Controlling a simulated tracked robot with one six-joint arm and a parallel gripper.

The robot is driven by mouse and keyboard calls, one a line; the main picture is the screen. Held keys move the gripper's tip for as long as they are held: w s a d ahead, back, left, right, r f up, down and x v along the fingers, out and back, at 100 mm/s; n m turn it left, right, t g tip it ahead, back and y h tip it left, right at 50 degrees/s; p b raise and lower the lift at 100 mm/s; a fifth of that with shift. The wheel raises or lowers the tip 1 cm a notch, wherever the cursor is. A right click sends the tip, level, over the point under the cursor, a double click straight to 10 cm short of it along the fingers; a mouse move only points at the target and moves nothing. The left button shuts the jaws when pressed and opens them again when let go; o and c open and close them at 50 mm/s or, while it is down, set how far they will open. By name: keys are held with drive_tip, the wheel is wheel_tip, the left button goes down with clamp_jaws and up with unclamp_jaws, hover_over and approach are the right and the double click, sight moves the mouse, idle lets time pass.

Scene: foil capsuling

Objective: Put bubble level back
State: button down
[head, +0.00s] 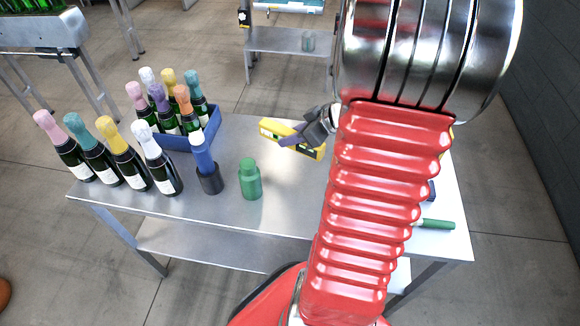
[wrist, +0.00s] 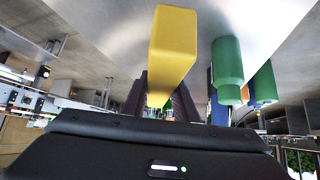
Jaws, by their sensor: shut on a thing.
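The yellow bubble level (head: 270,130) is in my gripper (head: 296,138), which is shut on it around its middle. The level is over the back middle of the steel table, right of the blue crate; the head view does not make clear whether it touches the top. In the wrist view the yellow level (wrist: 174,45) sticks out from between the dark fingers, with one end towards the camera. My red arm hides much of the table's right part in the head view.
The steel table (head: 285,210) carries a blue crate (head: 190,142) of foil-topped bottles and a row of bottles at left. A blue-topped bottle (head: 202,155) stands in a dark holder (head: 210,181). A green bottle-shaped thing (head: 250,181) stands nearby. A green-handled tool (head: 437,224) lies at right.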

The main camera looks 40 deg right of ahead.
drive_tip(key=shift+s+f, duration=0.15)
drive_tip(key=shift+f, duration=0.3)
drive_tip(key=shift+d+f, duration=0.1)
drive_tip(key=shift+f, duration=2.35)
drive_tip(key=shift+f, duration=2.1)
drive_tip(key=c, duration=1.4)
unclamp_jaws()
drive_tip(key=shift+f, duration=0.1)
